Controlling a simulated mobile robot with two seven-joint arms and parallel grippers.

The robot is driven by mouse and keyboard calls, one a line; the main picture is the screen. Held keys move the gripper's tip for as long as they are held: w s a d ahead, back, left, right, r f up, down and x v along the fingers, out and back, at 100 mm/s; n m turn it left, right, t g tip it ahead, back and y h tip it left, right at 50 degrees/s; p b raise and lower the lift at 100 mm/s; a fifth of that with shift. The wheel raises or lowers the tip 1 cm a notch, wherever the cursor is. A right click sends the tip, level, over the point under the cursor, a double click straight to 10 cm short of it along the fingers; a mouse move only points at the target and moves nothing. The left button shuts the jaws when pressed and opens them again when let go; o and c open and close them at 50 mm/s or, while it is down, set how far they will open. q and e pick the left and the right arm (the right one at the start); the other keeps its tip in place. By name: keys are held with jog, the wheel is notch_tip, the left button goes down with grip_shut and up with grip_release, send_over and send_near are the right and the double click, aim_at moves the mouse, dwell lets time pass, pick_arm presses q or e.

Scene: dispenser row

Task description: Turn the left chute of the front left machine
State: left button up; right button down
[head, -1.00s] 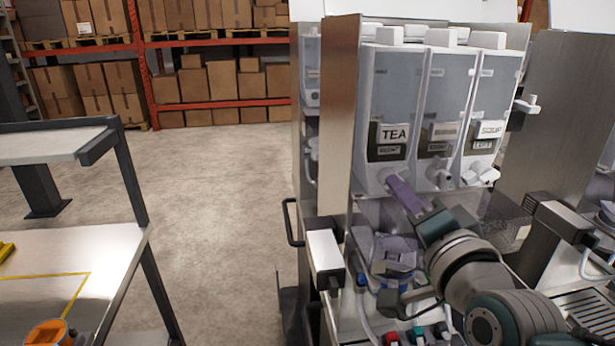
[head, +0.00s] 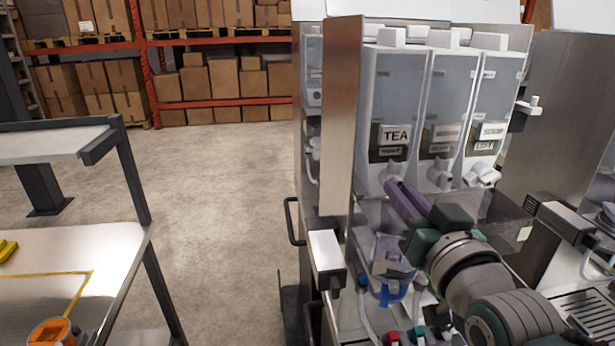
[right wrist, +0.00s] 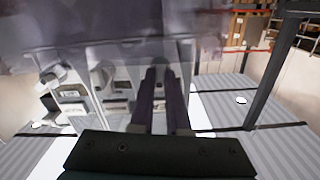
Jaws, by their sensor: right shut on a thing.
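The front left machine (head: 368,110) has three clear canisters in a row, the left one labelled TEA. The white left chute (head: 392,171) sits under the TEA canister, and its lower end is hidden behind my right gripper. My right gripper (head: 398,190), with purple fingers, is shut on this chute, reaching up from the lower right. In the right wrist view the two fingers (right wrist: 160,95) run side by side with a narrow gap; the chute between them is not clear. My left gripper is not in view.
The middle chute (head: 440,175) and right chute (head: 483,174) hang close to the right of my gripper. A clear, blue-edged bowl (head: 391,288) is below. A steel side panel (head: 340,120) stands at the left. The floor (head: 220,200) left of the machine is clear.

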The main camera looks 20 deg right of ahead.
jog(key=shift+n, duration=0.9)
jog(key=c, duration=0.9)
grip_release()
jog(key=b+v, duration=0.2)
jog(key=v, duration=0.8)
